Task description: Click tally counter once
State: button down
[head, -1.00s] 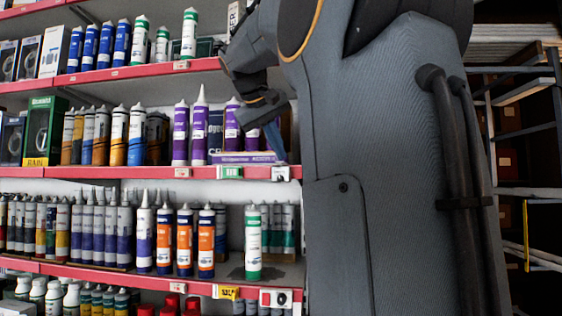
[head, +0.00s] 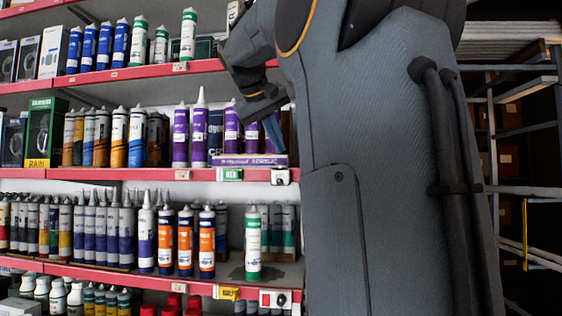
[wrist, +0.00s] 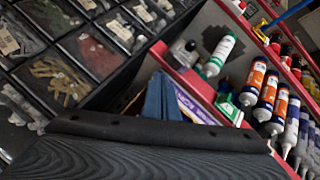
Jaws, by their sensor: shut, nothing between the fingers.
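A small silver-grey device with a dark round face, which looks like the tally counter (head: 281,176), is fixed to the red shelf edge in the head view. It also shows in the wrist view (wrist: 184,53), with a dark knob on top. My gripper (head: 274,134) is shut and empty, its blue fingers pointing down just above the counter in the head view. In the wrist view the blue fingers (wrist: 165,97) are beside the counter, with a visible gap in the picture. Whether the fingertips touch anything is hard to tell.
A plate with a red button (head: 266,299) is on the lower shelf edge. Parts bins (wrist: 65,80) show in the wrist view.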

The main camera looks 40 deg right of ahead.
notch_tip(320, 180, up, 5)
jog(key=p, duration=0.5)
jog(key=shift+r, duration=0.15)
dwell(0.5)
